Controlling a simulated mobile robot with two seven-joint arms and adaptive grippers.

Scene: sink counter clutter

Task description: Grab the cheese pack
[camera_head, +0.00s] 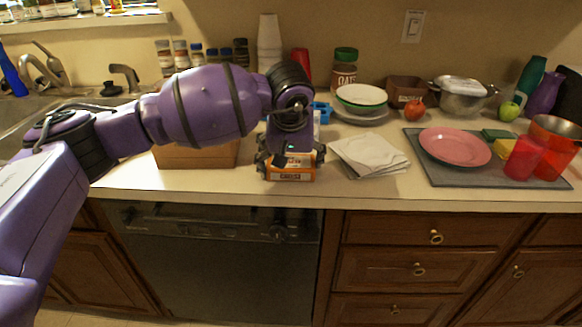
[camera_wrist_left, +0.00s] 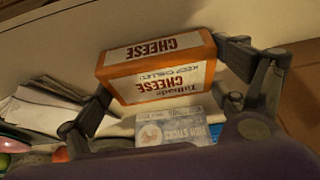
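The cheese pack (camera_head: 291,177) is an orange and white box marked CHEESE. It is near the front edge of the counter in the head view. In the left wrist view the cheese pack (camera_wrist_left: 160,72) lies between the two fingers. My left gripper (camera_head: 291,159) reaches down over it, one finger at each side. In the wrist view the left gripper (camera_wrist_left: 165,68) has both fingertips very close to the pack's sides. Whether they press on it cannot be told. The arm and gripper hide the pack's upper part in the head view. My right gripper is not in view.
A fish sticks box (camera_wrist_left: 175,130) is close by the pack. White napkins (camera_head: 370,155) lie to the right, and a brown box (camera_head: 197,155) stands to the left. Farther right, a grey mat (camera_head: 440,178) bears a pink plate (camera_head: 455,146) and red cups. The counter's front edge is close.

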